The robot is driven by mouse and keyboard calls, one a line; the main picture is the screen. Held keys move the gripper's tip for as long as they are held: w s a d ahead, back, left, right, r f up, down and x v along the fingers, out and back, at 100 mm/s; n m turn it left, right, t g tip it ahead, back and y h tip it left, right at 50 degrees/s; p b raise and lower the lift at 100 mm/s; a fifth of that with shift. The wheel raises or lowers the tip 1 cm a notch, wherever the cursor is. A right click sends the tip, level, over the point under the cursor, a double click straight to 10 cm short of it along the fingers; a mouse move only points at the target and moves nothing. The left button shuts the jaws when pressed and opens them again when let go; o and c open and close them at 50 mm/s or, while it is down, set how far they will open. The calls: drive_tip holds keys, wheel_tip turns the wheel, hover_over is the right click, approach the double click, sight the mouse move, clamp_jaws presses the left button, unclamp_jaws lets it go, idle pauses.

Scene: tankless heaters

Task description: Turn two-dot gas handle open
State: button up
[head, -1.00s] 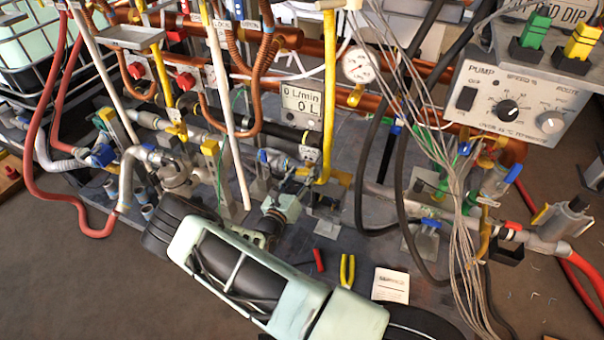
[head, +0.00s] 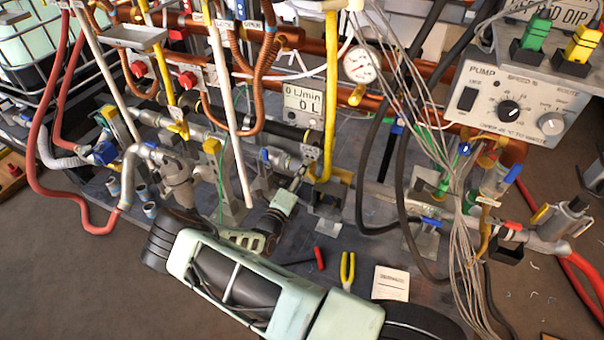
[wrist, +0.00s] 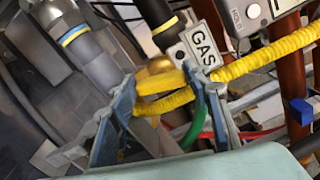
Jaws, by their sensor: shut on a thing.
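The gas handle (wrist: 160,82) is a yellow lever in the wrist view, between the two blue-grey fingers of my gripper (wrist: 165,92). My gripper is shut on it, and the fingers cover part of its sides. In the head view my gripper (head: 298,178) reaches in at the foot of the yellow gas pipe, below the small tag (head: 309,151). The handle's exact angle is hard to tell there.
A yellow ribbed hose (wrist: 265,54) runs close to the right finger. The yellow pipe (head: 331,100), a white pipe (head: 232,120) and dark hoses (head: 362,150) crowd my gripper. Yellow pliers (head: 347,270) and a white card (head: 391,283) lie on the bench in front.

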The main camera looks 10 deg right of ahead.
drive_tip(key=shift+f+n, duration=0.15)
drive_tip(key=shift+n, duration=1.05)
drive_tip(key=shift+d, duration=0.1)
drive_tip(key=o, duration=1.2)
drive_tip(key=shift+c, duration=0.2)
drive_tip(key=v, duration=1.2)
